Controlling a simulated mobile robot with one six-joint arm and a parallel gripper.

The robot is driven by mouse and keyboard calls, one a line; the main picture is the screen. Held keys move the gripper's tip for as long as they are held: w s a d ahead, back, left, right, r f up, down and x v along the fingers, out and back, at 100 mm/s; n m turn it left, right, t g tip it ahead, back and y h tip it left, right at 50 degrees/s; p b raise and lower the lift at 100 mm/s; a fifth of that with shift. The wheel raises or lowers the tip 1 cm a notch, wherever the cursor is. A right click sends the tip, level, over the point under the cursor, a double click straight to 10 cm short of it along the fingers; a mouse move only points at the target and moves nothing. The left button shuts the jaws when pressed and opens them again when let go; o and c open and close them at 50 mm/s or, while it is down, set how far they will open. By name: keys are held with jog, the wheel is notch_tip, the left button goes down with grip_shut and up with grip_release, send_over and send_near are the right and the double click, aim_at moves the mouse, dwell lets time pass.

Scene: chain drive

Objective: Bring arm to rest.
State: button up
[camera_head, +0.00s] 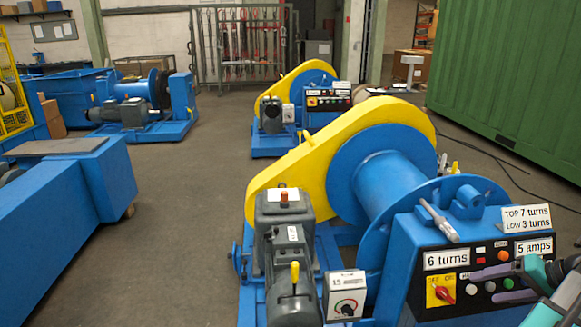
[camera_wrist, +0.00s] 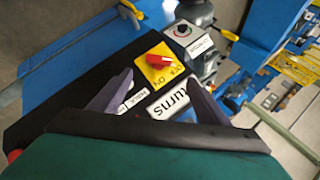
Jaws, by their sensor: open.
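My gripper (camera_head: 476,287) is at the lower right of the head view, in front of the black control panel (camera_head: 430,292) of the nearest blue winch. Its two purple fingers are apart, with nothing between them that I can see held. In the wrist view my gripper (camera_wrist: 160,82) points at the same panel, with the red rotary switch (camera_wrist: 159,59) on its yellow plate beyond the fingertips. Whether the fingers touch the panel cannot be told. The red switch also shows in the head view (camera_head: 442,293), left of the fingers. My green wrist hides the panel's right part.
The winch has a blue drum (camera_head: 390,185) and a yellow chain guard (camera_head: 330,150). A grey motor (camera_head: 290,250) and small dial box (camera_head: 345,294) stand left of the panel. A green container (camera_head: 510,80) fills the back right. Open floor (camera_head: 185,220) lies to the left.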

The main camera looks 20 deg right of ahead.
jog(key=w+a+f+n+g+y+p, duration=0.1)
jog(key=w+a+f+g, duration=0.2)
jog(key=w+a+f, duration=0.5)
jog(key=w+a+f+n+g+y+p, duration=0.1)
jog(key=w+a+f+g, duration=0.15)
jog(key=a+f, duration=0.8)
jog(key=w+a+f+n+g+p, duration=0.1)
jog(key=w+a+f+n+g, duration=0.1)
jog(key=w+a+f, duration=0.7)
jog(key=s+a+f+n+g+h, duration=0.1)
jog(key=s+a+f+g, duration=0.15)
jog(key=a+f, duration=0.4)
jog(key=s+a+f+n+g, duration=0.1)
jog(key=s+a+f, duration=0.2)
jog(key=a, duration=0.7)
jog(key=s+a+f+n+g+h+p, duration=0.1)
jog(key=s+a+f+n+g+h, duration=0.1)
jog(key=s+a+f, duration=0.6)
jog(key=s+a+n+h, duration=0.1)
jog(key=s+a, duration=0.2)
jog(key=shift+s+a+n+g+h, duration=0.15)
jog(key=shift+a+n+g+h, duration=0.15)
jog(key=shift+n, duration=0.1)
